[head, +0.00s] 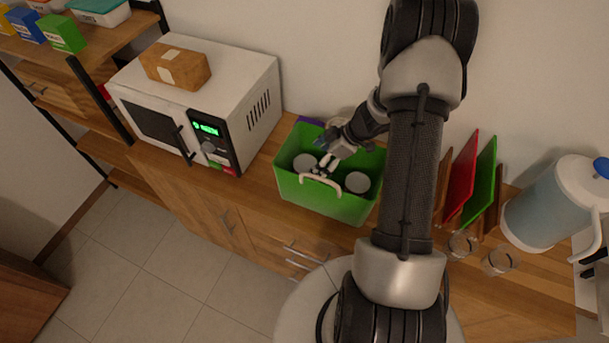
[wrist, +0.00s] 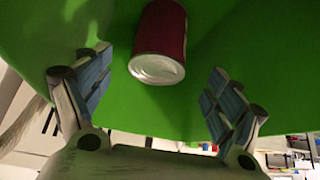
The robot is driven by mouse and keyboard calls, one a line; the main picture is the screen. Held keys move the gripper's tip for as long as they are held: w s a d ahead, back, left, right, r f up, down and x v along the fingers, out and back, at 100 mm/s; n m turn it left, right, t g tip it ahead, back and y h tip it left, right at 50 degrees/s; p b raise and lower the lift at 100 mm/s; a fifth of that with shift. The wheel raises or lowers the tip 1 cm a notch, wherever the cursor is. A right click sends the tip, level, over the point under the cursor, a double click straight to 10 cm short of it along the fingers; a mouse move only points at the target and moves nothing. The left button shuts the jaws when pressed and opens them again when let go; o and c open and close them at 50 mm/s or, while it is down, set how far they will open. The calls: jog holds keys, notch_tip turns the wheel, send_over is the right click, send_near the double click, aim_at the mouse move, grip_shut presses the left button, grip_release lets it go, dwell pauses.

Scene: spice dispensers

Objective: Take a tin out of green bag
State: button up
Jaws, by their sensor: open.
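The green bag (head: 320,200) stands open on the wooden counter, with a pale handle at its front. Two tin tops show inside it in the head view: a left tin (head: 305,163) and a right tin (head: 357,182). My gripper (head: 323,168) is over the bag's opening, close to the left tin. In the wrist view, my gripper (wrist: 155,95) is open, its blue-padded fingers wide apart. A red tin (wrist: 160,42) with a silver end shows between and beyond the fingers, against the green bag (wrist: 245,45).
A white microwave (head: 195,105) with a cardboard box (head: 175,65) on top stands left of the bag. Cutting boards (head: 467,180), glasses (head: 500,261) and a water jug (head: 550,203) stand to the right. The wall is close behind.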

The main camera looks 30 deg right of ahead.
jog(key=b+x, duration=0.1)
jog(key=x, duration=0.2)
jog(key=d+b+x, duration=0.1)
jog(key=x, duration=0.3)
jog(key=s+f+b+x, duration=0.1)
jog(key=x, duration=0.2)
jog(key=shift+w+f+b, duration=0.1)
jog(key=shift+f+b, duration=0.25)
jog(key=shift+f, duration=0.05)
jog(key=shift+c, duration=0.5)
jog(key=c, duration=1.3)
jog(key=shift+r, duration=0.1)
jog(key=shift+c, duration=0.4)
jog(key=shift+r, duration=0.1)
